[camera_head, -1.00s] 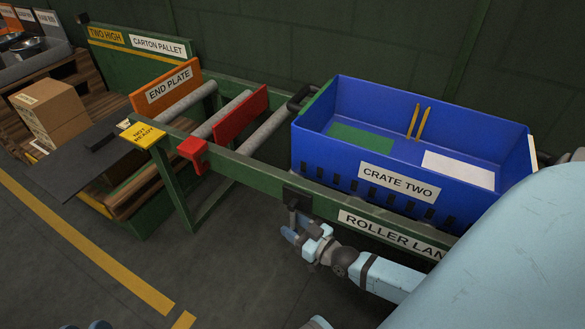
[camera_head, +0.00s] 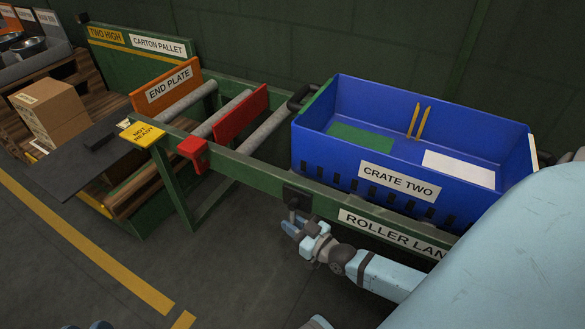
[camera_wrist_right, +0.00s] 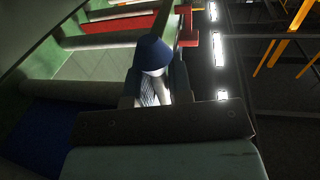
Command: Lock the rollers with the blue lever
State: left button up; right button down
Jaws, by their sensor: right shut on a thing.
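My right gripper (camera_head: 294,230) is at the front rail of the roller lane, just below a dark bracket (camera_head: 298,197), with its arm coming in from the right. It is shut on the blue lever. The lever's blue cone-shaped end (camera_wrist_right: 153,55) rises between the fingers in the right wrist view, with a pale part under it. In the head view the lever is mostly hidden by the gripper. My left gripper is not clearly in view.
The blue crate labelled CRATE TWO (camera_head: 345,168) sits on the roller lane (camera_head: 265,182). A red plate (camera_head: 240,112) with a red block (camera_head: 193,150) and an orange end plate (camera_head: 165,88) stand to its left. Floor in front is clear.

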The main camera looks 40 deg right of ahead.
jog(key=shift+w+a+f+t+b, duration=0.1)
jog(key=shift+w+f+t+b, duration=0.1)
jog(key=shift+f+t+b, duration=0.15)
jog(key=shift+w+a+t+b, duration=0.1)
jog(key=shift+w+t+b, duration=0.15)
jog(key=shift+b, duration=0.15)
pick_arm(q)
jog(key=shift+w+a+f+m+t+h+b, duration=0.15)
jog(key=shift+w+a+f+m+b, duration=0.2)
jog(key=shift+m+b, duration=0.35)
jog(key=shift+w+a+f+m+t+h+b, duration=0.1)
jog(key=shift+w+a+m+t+b, duration=0.1)
jog(key=shift+w+m+b, duration=0.5)
jog(key=shift+w+a+f+m+t+h+b, duration=0.15)
jog(key=shift+m+b, duration=0.25)
jog(key=shift+b, duration=0.6)
pick_arm(e)
jog(key=shift+w+a+r+m+t, duration=0.3)
jog(key=shift+w+t, duration=0.25)
jog(key=shift+t, duration=0.35)
jog(key=shift+w+a+r+m+t, duration=0.2)
jog(key=shift+w+r+m+t, duration=0.25)
jog(key=shift+t, duration=0.45)
jog(key=shift+w+a+r+m+t, duration=0.15)
jog(key=shift+w+a+m+t, duration=0.1)
jog(key=shift+w+t, duration=0.55)
jog(key=shift+s, duration=0.15)
